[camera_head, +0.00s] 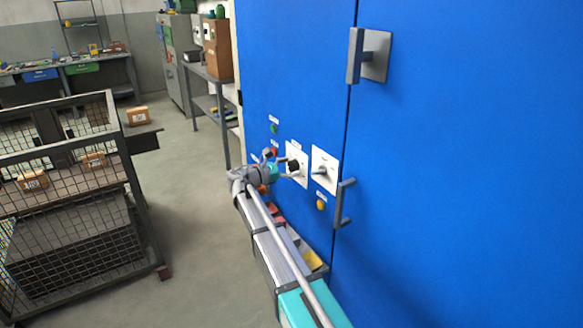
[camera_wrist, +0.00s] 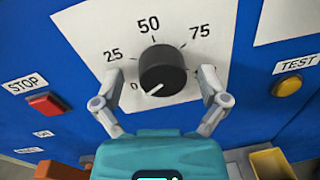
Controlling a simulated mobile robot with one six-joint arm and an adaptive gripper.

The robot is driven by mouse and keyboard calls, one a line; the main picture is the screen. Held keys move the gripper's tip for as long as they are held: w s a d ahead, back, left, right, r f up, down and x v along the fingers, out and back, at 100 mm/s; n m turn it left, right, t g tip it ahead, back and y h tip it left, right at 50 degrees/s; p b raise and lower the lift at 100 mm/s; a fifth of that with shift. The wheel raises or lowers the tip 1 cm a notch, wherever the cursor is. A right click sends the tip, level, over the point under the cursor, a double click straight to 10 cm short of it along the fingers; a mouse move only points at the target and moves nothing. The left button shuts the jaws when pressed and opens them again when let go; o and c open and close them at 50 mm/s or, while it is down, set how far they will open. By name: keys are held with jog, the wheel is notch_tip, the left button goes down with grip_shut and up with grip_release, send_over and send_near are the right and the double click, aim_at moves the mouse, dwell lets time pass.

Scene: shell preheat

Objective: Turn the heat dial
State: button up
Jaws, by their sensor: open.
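The heat dial (camera_wrist: 163,70) is a round black knob on a white plate with a printed scale; 0, 25, 50 and 75 show in the wrist view. Its white pointer line aims at the lower left, close to the 0. My gripper (camera_wrist: 160,84) is open, with one finger on each side of the knob and a visible gap to it on both sides. In the head view the knob (camera_head: 294,165) is dark on the left white plate of the blue cabinet, and my gripper (camera_head: 288,168) is at it.
A red STOP button (camera_wrist: 48,104) is left of the dial and a yellow TEST button (camera_wrist: 287,86) is right of it. A second white plate with a grey switch (camera_head: 320,170) and a door handle (camera_head: 343,203) are to the right. A mesh cage cart (camera_head: 120,140) stands at left.

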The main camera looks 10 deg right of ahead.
jog(key=c, duration=1.2)
jog(key=shift+o, duration=0.2)
jog(key=shift+w+r+m, duration=0.1)
jog(key=shift+m, duration=0.2)
jog(key=m, duration=0.4)
jog(key=shift+m+p, duration=0.4)
jog(key=m, duration=0.5)
jog(key=shift+r+m+y, duration=0.1)
jog(key=shift+m+y, duration=0.3)
jog(key=o, duration=1.1)
jog(key=shift+a, duration=0.1)
jog(key=shift+c, duration=0.2)
jog(key=shift+o, duration=0.5)
